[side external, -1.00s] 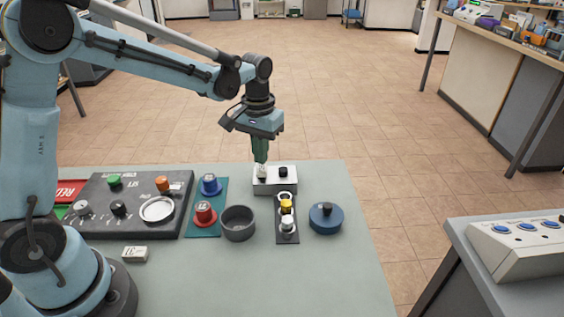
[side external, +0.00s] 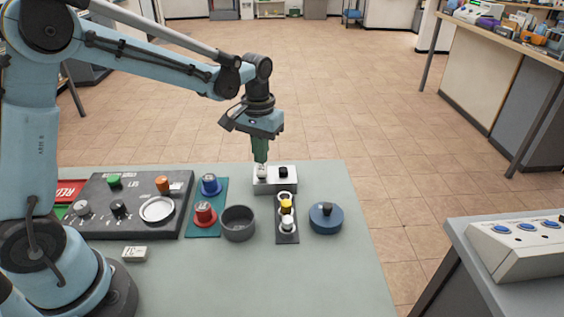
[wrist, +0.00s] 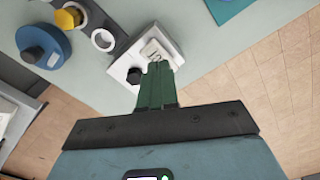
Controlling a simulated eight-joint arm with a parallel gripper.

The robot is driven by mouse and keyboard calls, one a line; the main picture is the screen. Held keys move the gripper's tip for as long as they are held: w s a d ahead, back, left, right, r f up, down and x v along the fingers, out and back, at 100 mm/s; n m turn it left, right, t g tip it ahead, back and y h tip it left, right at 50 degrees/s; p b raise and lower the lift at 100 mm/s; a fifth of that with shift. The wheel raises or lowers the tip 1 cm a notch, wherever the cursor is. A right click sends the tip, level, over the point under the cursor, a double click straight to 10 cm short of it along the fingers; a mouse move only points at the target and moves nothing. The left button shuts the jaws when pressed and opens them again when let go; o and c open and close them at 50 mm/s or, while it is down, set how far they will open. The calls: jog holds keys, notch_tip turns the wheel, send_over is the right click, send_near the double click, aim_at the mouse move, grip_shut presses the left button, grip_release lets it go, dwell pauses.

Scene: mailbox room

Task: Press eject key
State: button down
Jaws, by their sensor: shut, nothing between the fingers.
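A small light-grey box (side external: 276,186) stands near the far edge of the table, with a white key (side external: 262,173) on its left and a black knob (side external: 283,172) on its right. No readable label shows which one is the eject key. My gripper (side external: 261,161) points down, its green fingers shut and empty, with the tips at the white key. In the wrist view the fingertips (wrist: 157,66) overlap the near side of the white key (wrist: 153,50), beside the black knob (wrist: 134,76). The fingers partly hide the key, so I cannot tell whether it is pushed down.
A dark strip with rings and a yellow piece (side external: 286,205) lies just in front of the box. A blue round pot (side external: 325,220), a grey bowl (side external: 238,225), red (side external: 205,215) and blue knobs (side external: 210,184), and a dark control panel (side external: 135,208) surround it.

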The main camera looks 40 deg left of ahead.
aim_at(259, 169)
jog(key=shift+f, duration=1.15)
dwell(0.5)
jog(key=shift+r, duration=3.55)
jog(key=shift+s+r, duration=0.3)
jog(key=shift+s, duration=0.1)
jog(key=s+d+r+m+t, duration=0.1)
jog(key=s+m+t, duration=0.2)
jog(key=s+t, duration=0.4)
jog(key=shift+s, duration=3)
jog(key=c, duration=1.8)
grip_release()
jog(key=shift+r, duration=0.1)
